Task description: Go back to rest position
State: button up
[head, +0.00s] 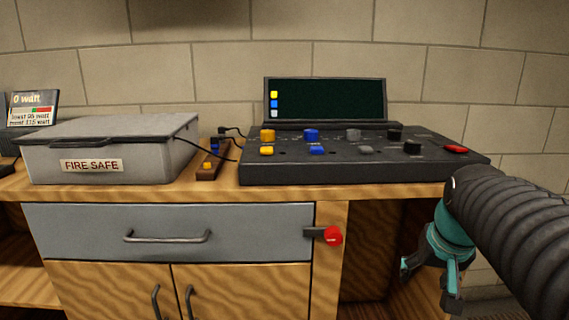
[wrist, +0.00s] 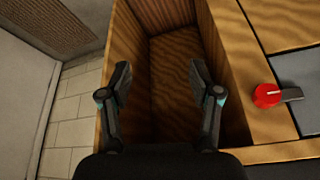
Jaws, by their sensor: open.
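My gripper (head: 430,277) is at the lower right in the head view, below the bench top and in front of the open space under it. In the wrist view my gripper (wrist: 160,88) has its two dark fingers spread apart with nothing between them. Beyond the fingers is an empty wooden compartment (wrist: 187,65). My black ribbed arm (head: 515,235) comes in from the right edge and covers part of the bench's right side.
A control console (head: 350,171) with a dark screen stands on the wooden bench. Left of it are a grey FIRE SAFE box (head: 110,135) and a small display (head: 33,108). A red knob (head: 333,235) sticks out beside the grey drawer (head: 170,222); it also shows in the wrist view (wrist: 267,95).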

jog(key=s+a+f+n, duration=0.1)
jog(key=s+a+f, duration=0.2)
jog(key=s+a, duration=0.1)
jog(key=s+a+f+n+t, duration=0.1)
jog(key=s+a+f+n, duration=0.1)
jog(key=s+a, duration=0.3)
jog(key=shift+s+a+f+y, duration=0.35)
jog(key=shift+s+f, duration=0.35)
jog(key=shift+s, duration=0.5)
jog(key=shift+d, duration=0.1)
